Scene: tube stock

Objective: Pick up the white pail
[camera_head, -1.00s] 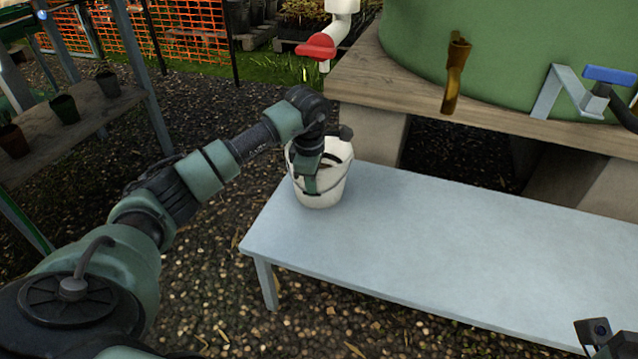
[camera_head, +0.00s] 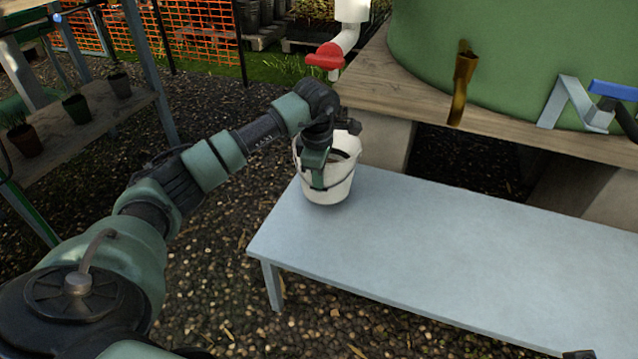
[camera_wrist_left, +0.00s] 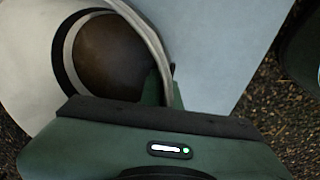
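Whether the pail's base touches the table is hard to tell. My right gripper is not clearly in view; only a dark bit of it shows at the bottom right edge.
The pale blue-grey table (camera_head: 450,240) is otherwise bare. A shelf with small pots (camera_head: 76,107) is at the left.

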